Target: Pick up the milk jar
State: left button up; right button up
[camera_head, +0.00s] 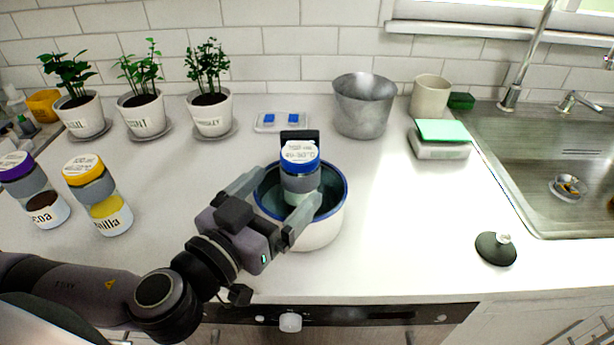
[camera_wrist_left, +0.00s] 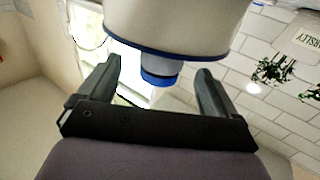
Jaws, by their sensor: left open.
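The milk jar (camera_head: 302,157), a clear jar with a blue-rimmed lid and a label on top, stands upright inside a white pot with a blue rim (camera_head: 328,227). Its lower part is hidden by the pot. In the left wrist view, which is upside down, the jar's blue lid (camera_wrist_left: 160,73) sticks out past the pot's rim (camera_wrist_left: 175,52). My left gripper (camera_head: 291,192) is open, with one finger on each side of the jar over the pot. In the left wrist view the gripper (camera_wrist_left: 160,78) shows gaps between fingers and lid. My right gripper is not in view.
A purple-lidded cocoa jar (camera_head: 42,205) and yellow-lidded vanilla jar (camera_head: 108,212) stand left. Potted herbs (camera_head: 212,117) line the back. A metal bucket (camera_head: 363,112), beige cup (camera_head: 430,97) and black lid (camera_head: 496,250) stand right, before the sink (camera_head: 562,150). Counter between is clear.

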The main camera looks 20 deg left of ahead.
aim_at(288, 176)
pick_arm(q)
jog(key=shift+p+x, duration=0.4)
jog(key=shift+x, duration=0.5)
jog(key=x, duration=0.1)
jog(key=p+x, duration=0.1)
jog(key=x, duration=0.1)
jog(key=shift+w+a+r, duration=0.1)
jog(key=shift+w+r, duration=0.2)
jog(key=shift+w, duration=0.1)
jog(key=shift+w+f+p, duration=0.1)
jog(key=shift+w+p, duration=0.2)
jog(key=shift+w, duration=0.05)
jog(key=c, duration=1.2)
jog(key=shift+c, duration=0.7)
